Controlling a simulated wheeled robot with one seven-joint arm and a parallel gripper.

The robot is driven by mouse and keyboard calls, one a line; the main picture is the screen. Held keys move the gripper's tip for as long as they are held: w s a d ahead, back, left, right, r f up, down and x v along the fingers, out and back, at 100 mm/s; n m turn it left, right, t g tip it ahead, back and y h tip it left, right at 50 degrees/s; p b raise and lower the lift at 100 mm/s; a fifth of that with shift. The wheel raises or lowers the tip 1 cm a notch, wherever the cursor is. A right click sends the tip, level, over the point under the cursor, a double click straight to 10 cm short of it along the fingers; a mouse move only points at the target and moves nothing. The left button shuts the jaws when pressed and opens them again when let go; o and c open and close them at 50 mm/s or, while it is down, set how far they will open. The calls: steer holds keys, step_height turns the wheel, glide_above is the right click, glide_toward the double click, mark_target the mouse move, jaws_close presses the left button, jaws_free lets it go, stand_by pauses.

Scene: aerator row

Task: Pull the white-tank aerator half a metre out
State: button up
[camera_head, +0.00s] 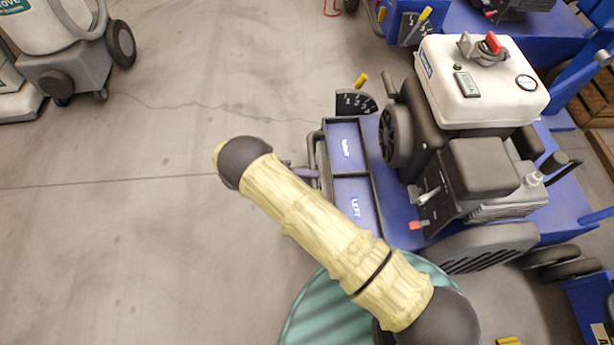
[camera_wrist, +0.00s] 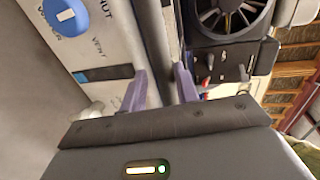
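The white-tank aerator (camera_head: 365,190) stands at the right in the head view, with a blue deck. Its white tank (camera_head: 470,98) carries a red-handled cap, a small display and a gauge. A dark bar handle (camera_head: 313,150) runs along the deck's left edge. My forearm hides part of the deck's front.
Another blue machine (camera_head: 455,20) stands close behind the aerator. A white-and-grey machine (camera_head: 70,60) on wheels is at the upper left. The concrete floor left of the aerator is clear. The wrist view shows a pale panel with a blue knob (camera_wrist: 66,14) and a black fan (camera_wrist: 228,15).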

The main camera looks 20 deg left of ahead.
steer(key=shift+s+a+r, duration=0.1)
steer(key=shift+s+a, duration=0.05)
steer(key=shift+a, duration=0.2)
steer(key=b+v, duration=0.5)
steer(key=v, duration=1.1)
steer(key=shift+a, duration=0.4)
steer(key=shift+r, duration=0.15)
stand_by(0.3)
